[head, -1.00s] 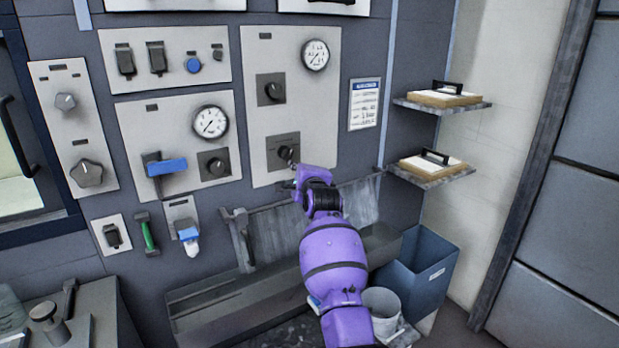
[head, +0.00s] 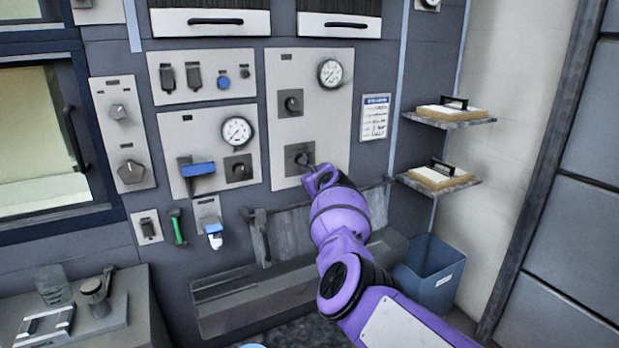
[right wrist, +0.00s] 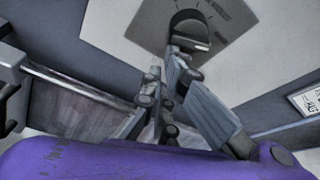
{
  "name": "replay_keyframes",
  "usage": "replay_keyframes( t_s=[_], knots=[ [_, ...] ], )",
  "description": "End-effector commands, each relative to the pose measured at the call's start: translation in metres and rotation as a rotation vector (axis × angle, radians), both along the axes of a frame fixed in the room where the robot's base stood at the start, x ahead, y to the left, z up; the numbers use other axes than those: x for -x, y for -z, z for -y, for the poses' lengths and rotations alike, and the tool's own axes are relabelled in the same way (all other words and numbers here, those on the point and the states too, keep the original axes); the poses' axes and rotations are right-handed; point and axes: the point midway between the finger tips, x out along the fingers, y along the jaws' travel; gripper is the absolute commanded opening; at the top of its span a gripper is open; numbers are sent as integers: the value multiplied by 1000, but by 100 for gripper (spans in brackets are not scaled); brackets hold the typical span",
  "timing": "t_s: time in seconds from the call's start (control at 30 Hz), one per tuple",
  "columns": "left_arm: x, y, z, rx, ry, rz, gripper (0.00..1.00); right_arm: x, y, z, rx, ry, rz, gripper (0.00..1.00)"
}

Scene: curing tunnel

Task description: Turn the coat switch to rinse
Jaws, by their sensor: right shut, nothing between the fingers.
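A dark rotary switch (head: 300,156) sits on a square grey plate low on the right-hand control panel (head: 283,120). Its label is too small to read, so I cannot tell that it is the coat switch. In the right wrist view the switch (right wrist: 190,32) shows a dark round body with a pale-edged grip bar. My right gripper (head: 309,168) is shut and empty at the switch's lower right. In the right wrist view its fingertips (right wrist: 166,68) are just below the grip bar; I cannot tell whether they touch it. My left gripper is not in view.
A similar knob (head: 291,103) and a gauge (head: 330,73) are above on the same panel. A blue-handled lever (head: 197,169) is to the left. A grey trough (head: 240,290) and a blue bin (head: 430,275) are below. Two shelves (head: 445,118) (head: 437,184) jut out at right.

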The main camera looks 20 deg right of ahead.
Motion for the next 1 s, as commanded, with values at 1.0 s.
replay_keyframes(
  t_s=[1.0],
  knots=[
    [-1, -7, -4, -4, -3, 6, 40, 0, -11, 1, -50, 1, -5, 0]
  ],
)
